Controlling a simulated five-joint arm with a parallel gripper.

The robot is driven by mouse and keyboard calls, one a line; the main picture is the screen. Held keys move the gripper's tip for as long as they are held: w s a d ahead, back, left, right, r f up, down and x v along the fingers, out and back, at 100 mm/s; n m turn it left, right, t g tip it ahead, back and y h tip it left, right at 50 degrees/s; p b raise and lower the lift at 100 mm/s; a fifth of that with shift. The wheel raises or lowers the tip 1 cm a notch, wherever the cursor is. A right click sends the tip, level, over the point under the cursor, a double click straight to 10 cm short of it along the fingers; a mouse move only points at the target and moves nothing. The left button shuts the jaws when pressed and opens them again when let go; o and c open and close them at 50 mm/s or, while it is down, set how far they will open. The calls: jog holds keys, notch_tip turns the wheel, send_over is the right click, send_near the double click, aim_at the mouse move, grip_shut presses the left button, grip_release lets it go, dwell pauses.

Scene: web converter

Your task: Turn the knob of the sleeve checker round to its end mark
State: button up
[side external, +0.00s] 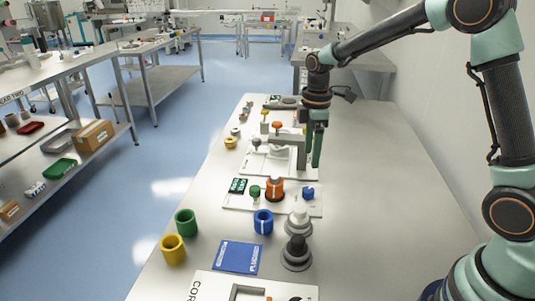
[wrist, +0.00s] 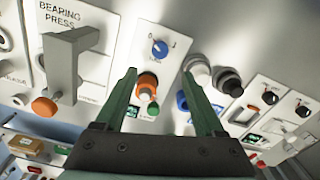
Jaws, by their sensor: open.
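The blue knob (side external: 308,192) sits at the right end of a white panel (side external: 232,204), which I take for the sleeve checker. The panel also bears an orange round part (side external: 275,188), a green button (side external: 255,191) and a green display (side external: 238,185). In the wrist view the knob (wrist: 160,49) has small marks around it; its exact pointing is too small to tell. My gripper (side external: 316,164) hangs above the table, behind the panel, fingers down. In the wrist view its green fingers (wrist: 159,75) are apart with nothing held, and the knob appears beyond their tips, untouched.
The grey bearing press (wrist: 66,65) stands beside the panel, close to my gripper. Grey stepped parts (side external: 297,250), a blue ring (side external: 263,222), green ring (side external: 186,222), yellow ring (side external: 172,249) and blue card (side external: 238,256) occupy the near table. The table's right side is clear.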

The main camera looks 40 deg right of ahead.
aim_at(308, 189)
notch_tip(308, 189, down, 12)
jog(key=shift+r, duration=0.25)
dwell(0.3)
grip_shut()
